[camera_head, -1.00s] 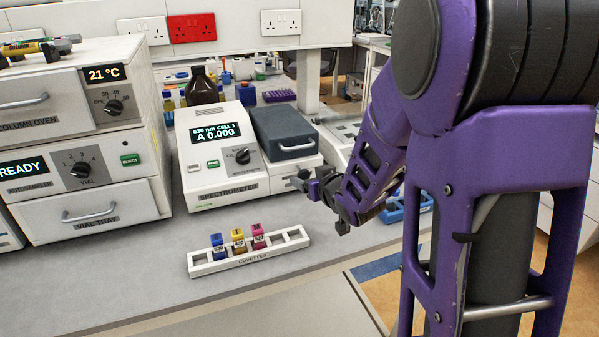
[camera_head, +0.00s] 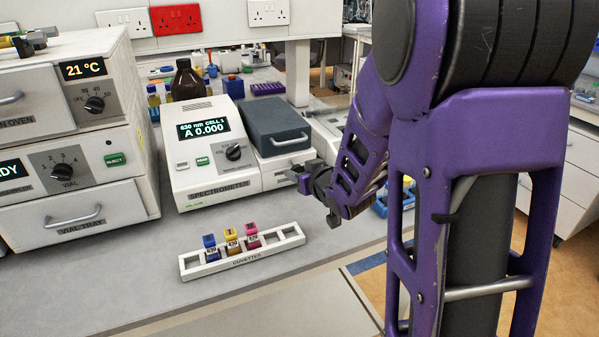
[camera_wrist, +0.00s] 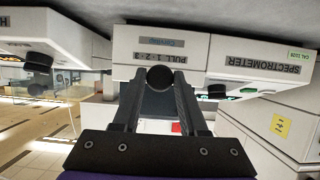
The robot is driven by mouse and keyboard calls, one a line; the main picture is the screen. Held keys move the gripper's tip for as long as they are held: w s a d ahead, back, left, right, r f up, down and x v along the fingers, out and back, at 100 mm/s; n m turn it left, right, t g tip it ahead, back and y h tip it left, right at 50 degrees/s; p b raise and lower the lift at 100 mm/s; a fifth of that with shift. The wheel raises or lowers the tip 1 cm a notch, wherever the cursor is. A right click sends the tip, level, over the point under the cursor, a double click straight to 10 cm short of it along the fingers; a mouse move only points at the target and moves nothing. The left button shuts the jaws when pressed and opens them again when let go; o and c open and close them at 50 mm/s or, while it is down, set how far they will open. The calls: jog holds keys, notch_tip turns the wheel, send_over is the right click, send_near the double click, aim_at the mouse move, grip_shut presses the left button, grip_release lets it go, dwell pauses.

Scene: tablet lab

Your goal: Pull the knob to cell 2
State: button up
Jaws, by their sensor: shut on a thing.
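The spectrometer (camera_head: 212,187) is a white box on the bench, and its screen reads "630 nm CELL 1, A 0.000". In the wrist view, a round black knob (camera_wrist: 160,77) sits at the white front panel under a "PULL 1·2·3" label (camera_wrist: 158,57). My gripper (camera_wrist: 160,84) has its two fingers closed on this knob. In the head view, my gripper (camera_head: 300,178) is at the front of the right-hand section, below the dark grey lid (camera_head: 275,125) with its handle. The knob is hidden there by my gripper, and how far it is pulled out is unclear.
A white cuvette rack (camera_head: 243,262) with blue, yellow and pink-capped cuvettes stands in front on the bench. The vial tray drawer (camera_head: 80,218) and column oven unit are to the left. A brown bottle (camera_head: 188,82) stands behind. Bench between rack and spectrometer is clear.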

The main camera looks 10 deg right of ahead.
grip_shut()
dwell(0.9)
